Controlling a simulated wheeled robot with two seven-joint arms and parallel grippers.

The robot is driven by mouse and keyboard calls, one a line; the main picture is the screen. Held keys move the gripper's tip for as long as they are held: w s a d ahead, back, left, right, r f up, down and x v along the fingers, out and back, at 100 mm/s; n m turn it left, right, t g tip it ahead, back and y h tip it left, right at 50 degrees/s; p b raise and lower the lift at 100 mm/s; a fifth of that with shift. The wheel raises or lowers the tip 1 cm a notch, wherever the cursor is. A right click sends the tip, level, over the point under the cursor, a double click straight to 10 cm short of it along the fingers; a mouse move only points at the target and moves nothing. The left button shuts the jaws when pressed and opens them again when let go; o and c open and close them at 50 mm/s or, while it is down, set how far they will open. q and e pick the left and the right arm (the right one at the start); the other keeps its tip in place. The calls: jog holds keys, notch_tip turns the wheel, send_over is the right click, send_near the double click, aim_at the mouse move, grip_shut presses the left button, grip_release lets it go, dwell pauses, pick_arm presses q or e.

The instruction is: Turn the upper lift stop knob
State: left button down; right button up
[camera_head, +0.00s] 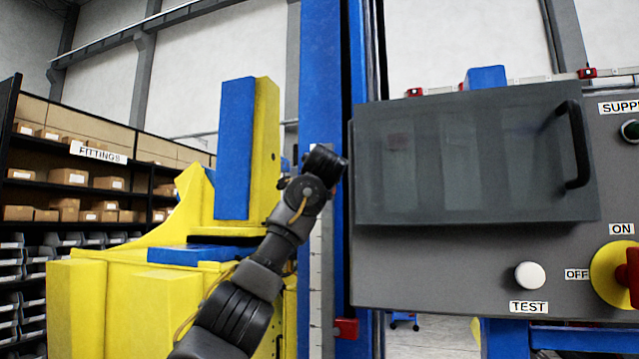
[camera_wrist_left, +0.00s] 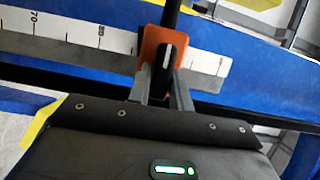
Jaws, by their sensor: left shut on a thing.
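In the left wrist view, my left gripper (camera_wrist_left: 163,82) is shut on a black knob (camera_wrist_left: 175,54) that has a pale line on it. The knob sits on an orange stop block (camera_wrist_left: 150,48), which is on a metal scale (camera_wrist_left: 110,42) with the marks 70 and 80 along a blue column (camera_wrist_left: 225,68). In the head view, my left arm reaches up to the blue column (camera_head: 319,80), and its fingers and the held knob are hidden behind my wrist. A red block (camera_head: 346,328) sits lower beside the scale. My right gripper is not in view.
A grey control panel (camera_head: 430,275) with a dark handled cover (camera_head: 475,160), a white TEST button (camera_head: 530,276) and a red and yellow switch (camera_head: 612,275) stands close right of my wrist. The yellow positioner (camera_head: 150,300) stands left. Shelves (camera_head: 75,190) are farther back.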

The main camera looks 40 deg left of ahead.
pick_arm(q)
jog(key=c, duration=1.3)
grip_release()
jog(key=shift+s+d, duration=0.1)
jog(key=shift+s, duration=0.05)
jog(key=b+v, duration=0.5)
jog(key=v, duration=0.2)
jog(key=shift+s, duration=0.1)
